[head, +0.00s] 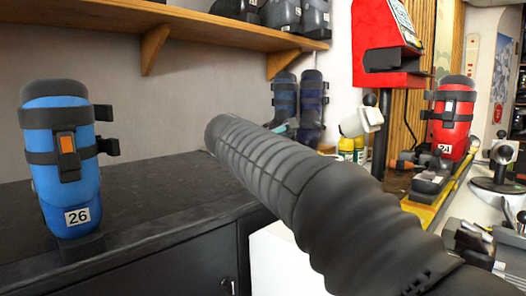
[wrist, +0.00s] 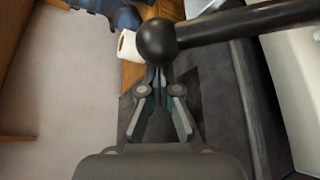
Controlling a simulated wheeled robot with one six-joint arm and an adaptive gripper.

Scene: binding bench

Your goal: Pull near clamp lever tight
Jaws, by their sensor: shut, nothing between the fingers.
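In the wrist view a black ball knob (wrist: 157,42) on a thick dark rod (wrist: 240,24) lies just beyond my fingertips; the rod runs off to the right. It looks like a clamp lever, but I cannot tell which clamp it belongs to. My gripper (wrist: 160,80) is shut and empty, its tips close to the ball; whether they touch is unclear. In the head view my ribbed dark arm hides the gripper. White clamp-like fixtures with black knobs show at the back centre (head: 362,120) and at the right (head: 503,153).
A blue boot (head: 62,165) marked 26 stands on the dark counter (head: 150,185) at left. A red boot (head: 455,115) stands on the right bench near a yellow rail (head: 425,213). A red machine (head: 383,45) and a wooden shelf (head: 205,22) are behind. The counter beside the blue boot is clear.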

